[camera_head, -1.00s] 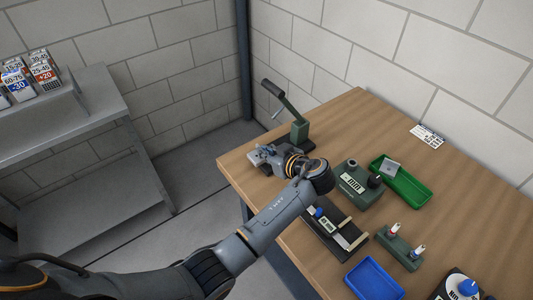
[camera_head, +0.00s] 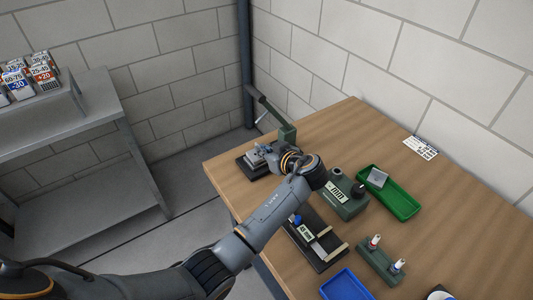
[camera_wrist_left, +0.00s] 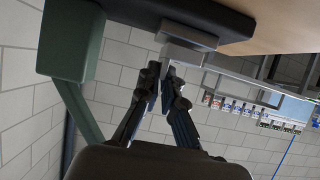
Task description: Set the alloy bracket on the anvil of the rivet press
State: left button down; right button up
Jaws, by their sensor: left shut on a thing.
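The rivet press has a green column (camera_head: 287,135) with a raised lever and a black base (camera_head: 246,168) at the table's far left corner. In the left wrist view its column (camera_wrist_left: 70,40), black base (camera_wrist_left: 215,14) and grey anvil block (camera_wrist_left: 190,33) appear inverted. My left gripper (camera_head: 268,156) is over the press base. In the wrist view its fingertips (camera_wrist_left: 166,74) are shut on a grey piece, seemingly the alloy bracket (camera_wrist_left: 183,52), right at the anvil. I cannot tell whether bracket and anvil touch. My right gripper is not in view.
A green device (camera_head: 343,198) and a green tray (camera_head: 402,205) holding a grey plate (camera_head: 378,177) stand right of the press. A black fixture (camera_head: 325,255), a small green stand (camera_head: 380,262) and a blue tray (camera_head: 347,287) are nearer. A grey shelf (camera_head: 70,115) is at left.

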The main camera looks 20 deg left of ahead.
pick_arm(q)
jog(key=shift+w+d, duration=0.15)
jog(key=c, duration=1.9)
grip_release()
jog(key=o, duration=0.5)
jog(key=shift+c, duration=0.2)
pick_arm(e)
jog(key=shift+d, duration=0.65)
pick_arm(q)
jog(key=shift+r, duration=0.1)
notch_tip(320, 180, up, 10)
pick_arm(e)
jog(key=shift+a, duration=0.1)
pick_arm(q)
jog(key=shift+f, duration=0.2)
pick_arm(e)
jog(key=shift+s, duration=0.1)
